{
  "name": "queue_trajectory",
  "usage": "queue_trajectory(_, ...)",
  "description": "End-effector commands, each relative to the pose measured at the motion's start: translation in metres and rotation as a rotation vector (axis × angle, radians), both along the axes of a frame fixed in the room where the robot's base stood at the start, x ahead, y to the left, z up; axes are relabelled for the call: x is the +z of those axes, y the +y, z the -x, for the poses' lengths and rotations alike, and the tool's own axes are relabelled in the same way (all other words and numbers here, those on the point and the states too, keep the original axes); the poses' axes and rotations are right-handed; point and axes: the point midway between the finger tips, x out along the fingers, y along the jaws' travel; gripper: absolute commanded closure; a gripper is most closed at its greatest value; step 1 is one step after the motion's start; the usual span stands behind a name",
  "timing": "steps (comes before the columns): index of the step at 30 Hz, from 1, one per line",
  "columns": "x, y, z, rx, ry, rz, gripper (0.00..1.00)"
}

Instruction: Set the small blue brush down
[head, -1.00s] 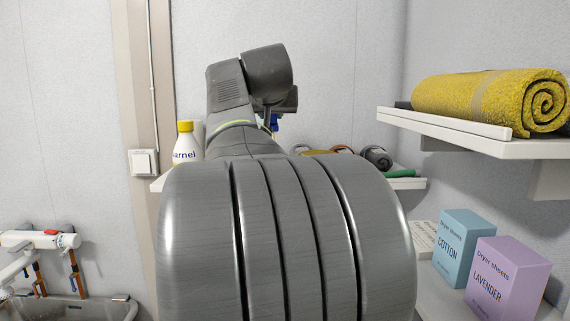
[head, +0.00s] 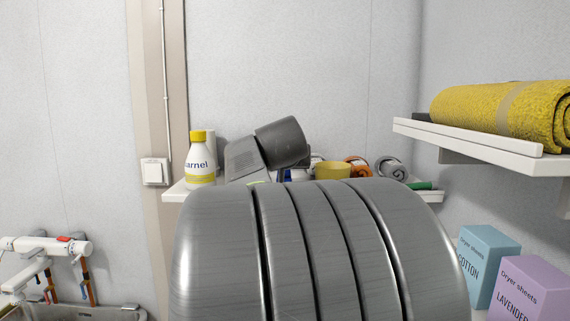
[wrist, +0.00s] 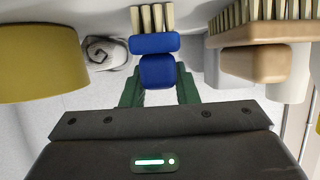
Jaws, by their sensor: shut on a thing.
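The small blue brush (wrist: 158,70) has a blue handle and pale bristles. In the wrist view, the green fingers of my gripper (wrist: 158,90) are shut on its handle, one on each side. The bristles point to the top of that picture, toward the pale shelf surface; I cannot tell whether they touch it. In the head view my arm hides most of the gripper, and only a bit of blue (head: 284,175) shows beside the wrist. The wall shelf (head: 176,191) is partly hidden behind my arm.
A wooden brush (wrist: 255,62) lies close on the right in the wrist view; a yellow container (wrist: 38,65) and a rolled grey towel (wrist: 105,52) are left. A Karnel bottle (head: 201,160) stands at the shelf's left end. A higher shelf (head: 470,135) holds a yellow rolled towel (head: 505,112).

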Motion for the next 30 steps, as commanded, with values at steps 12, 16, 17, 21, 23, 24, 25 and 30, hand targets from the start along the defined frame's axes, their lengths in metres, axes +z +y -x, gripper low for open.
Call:
queue_trajectory(12,-0.002,0.0,0.0,0.0,0.0,0.0,0.57)
queue_trajectory(16,-0.002,0.0,0.0,0.0,0.0,0.0,0.51)
queue_trajectory(17,-0.002,0.0,0.0,0.0,0.0,0.0,0.51)
queue_trajectory(21,-0.002,0.0,0.0,0.0,0.0,0.0,0.51)
queue_trajectory(23,0.0,0.0,0.0,0.0,0.0,0.0,0.51)
queue_trajectory(24,0.002,0.0,0.0,0.0,0.0,0.0,0.51)
queue_trajectory(25,0.003,0.0,0.0,0.0,-0.001,0.0,0.51)
queue_trajectory(30,0.01,0.0,0.025,0.001,-0.004,-0.001,0.51)
